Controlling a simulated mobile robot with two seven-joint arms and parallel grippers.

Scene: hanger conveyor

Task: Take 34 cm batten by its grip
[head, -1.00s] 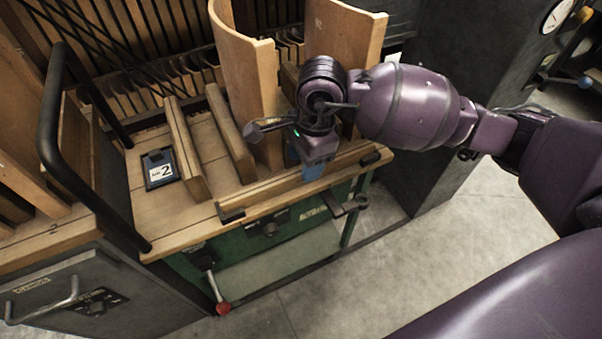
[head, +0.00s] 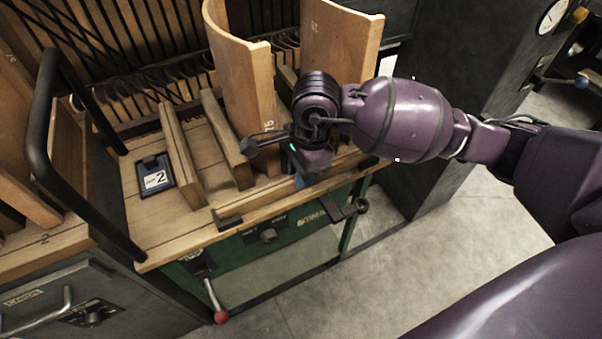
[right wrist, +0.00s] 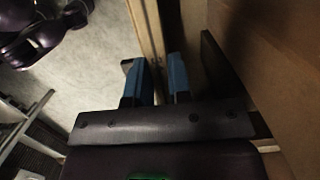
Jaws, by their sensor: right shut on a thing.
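My right gripper (head: 303,180) is down at the front edge of the bench, and its blue fingers show only in part in the head view. In the right wrist view, the gripper (right wrist: 160,80) has its two blue fingers on either side of a narrow wooden strip, the batten (right wrist: 149,28). The gripper is shut on it. Which part of the batten lies between the fingers is hidden, and its length and number cannot be read. My left gripper is not in view.
The wooden bench top (head: 150,225) has upright slats, a curved panel (head: 240,70) and another panel (head: 338,45) behind the gripper. A black tube handle (head: 47,120) stands left. Open floor (head: 390,260) lies in front.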

